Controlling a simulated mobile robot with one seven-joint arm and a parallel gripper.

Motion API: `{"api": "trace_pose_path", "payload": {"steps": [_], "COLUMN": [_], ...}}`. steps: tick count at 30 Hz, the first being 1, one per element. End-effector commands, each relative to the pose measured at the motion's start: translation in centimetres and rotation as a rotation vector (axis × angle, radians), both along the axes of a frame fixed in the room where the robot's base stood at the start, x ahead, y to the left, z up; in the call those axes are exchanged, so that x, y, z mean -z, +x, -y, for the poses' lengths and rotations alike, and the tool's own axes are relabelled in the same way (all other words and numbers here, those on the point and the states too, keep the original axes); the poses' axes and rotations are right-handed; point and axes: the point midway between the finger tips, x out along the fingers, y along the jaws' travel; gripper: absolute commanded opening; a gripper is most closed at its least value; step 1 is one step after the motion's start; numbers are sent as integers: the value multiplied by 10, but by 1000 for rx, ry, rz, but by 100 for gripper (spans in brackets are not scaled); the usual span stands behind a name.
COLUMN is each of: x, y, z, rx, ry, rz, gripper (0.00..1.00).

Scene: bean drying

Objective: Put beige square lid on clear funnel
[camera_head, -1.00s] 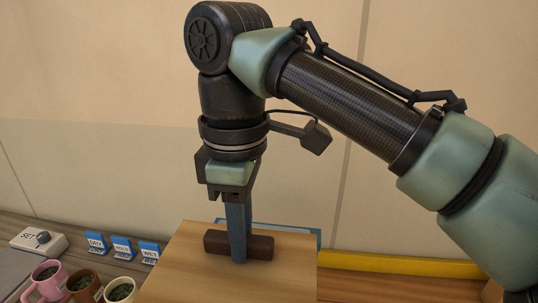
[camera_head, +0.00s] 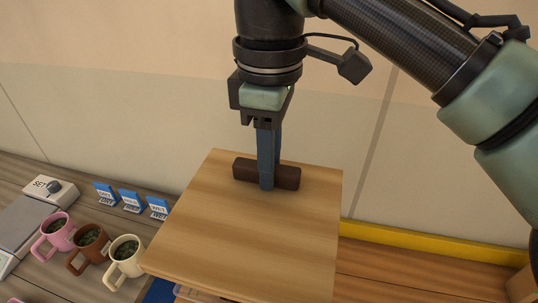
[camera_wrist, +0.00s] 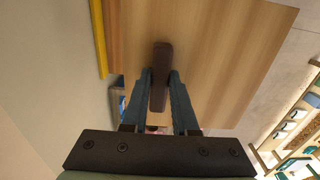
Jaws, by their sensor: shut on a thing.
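The beige square lid (camera_head: 250,235) is a flat wood-grain board with a dark brown bar handle (camera_head: 287,177) near its far edge. My gripper (camera_head: 267,184) points down, with its blue-grey fingers shut on this handle. In the wrist view the handle (camera_wrist: 160,62) sits between the two fingers, and the lid (camera_wrist: 215,60) spreads out beyond it. The lid appears raised above the counter. The clear funnel cannot be made out; the lid covers much of the counter behind it. A small clear edge (camera_head: 196,295) shows under the lid's near side, but I cannot tell what it is.
Pink (camera_head: 55,234), brown (camera_head: 88,248) and cream (camera_head: 124,262) mugs with dark contents stand left of the lid. Several blue label cards (camera_head: 131,200) stand behind them. A grey-white scale (camera_head: 22,222) is at far left. A yellow strip (camera_head: 430,245) runs along the wall.

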Motion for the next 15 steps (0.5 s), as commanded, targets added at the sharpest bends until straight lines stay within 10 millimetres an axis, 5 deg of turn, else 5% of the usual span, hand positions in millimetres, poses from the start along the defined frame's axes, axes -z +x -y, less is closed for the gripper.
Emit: {"api": "trace_pose_path", "payload": {"steps": [15], "x": [47], "y": [0], "z": [0], "rx": [2], "ry": [1], "rz": [-1], "gripper": [0]}}
